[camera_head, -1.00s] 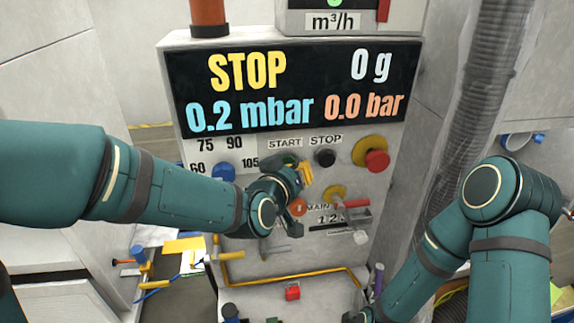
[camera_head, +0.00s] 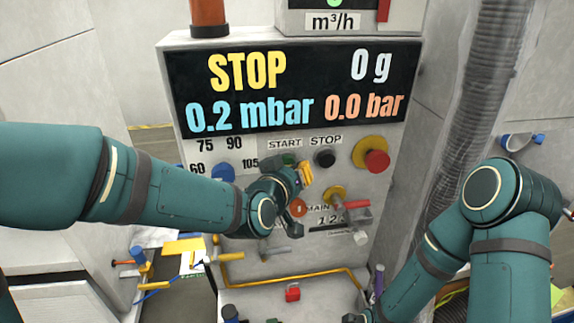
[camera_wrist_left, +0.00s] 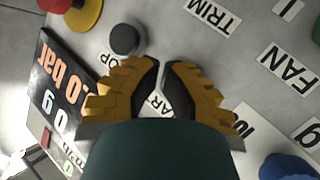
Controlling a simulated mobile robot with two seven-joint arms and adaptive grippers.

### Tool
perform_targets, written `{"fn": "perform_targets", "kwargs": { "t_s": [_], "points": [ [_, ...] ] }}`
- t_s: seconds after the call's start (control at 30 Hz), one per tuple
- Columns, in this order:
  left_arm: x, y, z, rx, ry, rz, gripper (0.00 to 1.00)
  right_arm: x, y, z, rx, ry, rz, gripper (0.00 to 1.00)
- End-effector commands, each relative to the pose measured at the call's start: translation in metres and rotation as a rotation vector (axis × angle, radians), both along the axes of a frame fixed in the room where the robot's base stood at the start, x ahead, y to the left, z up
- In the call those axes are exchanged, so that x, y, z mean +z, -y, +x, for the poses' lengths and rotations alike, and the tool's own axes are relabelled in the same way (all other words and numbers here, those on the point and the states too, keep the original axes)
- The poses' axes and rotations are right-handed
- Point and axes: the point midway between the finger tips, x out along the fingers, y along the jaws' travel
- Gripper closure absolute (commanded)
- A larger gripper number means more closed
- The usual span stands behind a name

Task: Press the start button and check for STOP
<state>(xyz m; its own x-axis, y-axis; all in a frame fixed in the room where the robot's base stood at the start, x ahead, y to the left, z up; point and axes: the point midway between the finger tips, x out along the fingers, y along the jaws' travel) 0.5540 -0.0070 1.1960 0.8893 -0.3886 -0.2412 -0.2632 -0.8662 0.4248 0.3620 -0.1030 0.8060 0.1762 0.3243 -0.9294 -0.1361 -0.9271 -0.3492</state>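The grey panel's black display (camera_head: 330,112) shows STOP in yellow (camera_head: 247,71), 0 g, 0.2 mbar and 0.0 bar. The START label (camera_head: 284,144) sits above a green button (camera_head: 288,159), partly hidden by my left gripper. The black STOP button (camera_head: 325,158) is to its right and also shows in the left wrist view (camera_wrist_left: 125,39). My left gripper (camera_head: 305,172) is at the start button, its yellow fingers (camera_wrist_left: 163,64) together with nothing seen between them. They hide the button in the left wrist view; contact cannot be told.
A red knob on a yellow base (camera_head: 376,161) is right of the STOP button. A blue knob (camera_head: 223,172) is at left. A red-handled valve (camera_head: 357,204) and a yellow rail (camera_head: 295,280) are below. A ribbed hose (camera_head: 475,105) runs down at right.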

Motion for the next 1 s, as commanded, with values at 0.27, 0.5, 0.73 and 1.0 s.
{"fn": "perform_targets", "kwargs": {
  "t_s": [0.27, 0.5, 0.73, 1.0],
  "points": [
    [0.0, 0.002, -0.012, 0.0, 0.0, 0.001, 1.0, 0.0, 0.0, 0.0, 0.0, 0.0, 0.0, 0.12],
    [0.0, 0.002, -0.012, 0.0, 0.0, 0.001, 1.0, 0.0, 0.0, 0.0, 0.0, 0.0, 0.0, 0.12],
    [0.001, 0.006, -0.025, -0.003, 0.0, 0.0, 1.0, 0.001, 0.0, 0.0, 0.0, 0.0, 0.0, 0.12],
    [0.001, 0.01, -0.049, -0.002, 0.0, 0.0, 1.0, 0.003, 0.0, 0.0, 0.0, 0.0, 0.0, 0.12]
  ]
}}
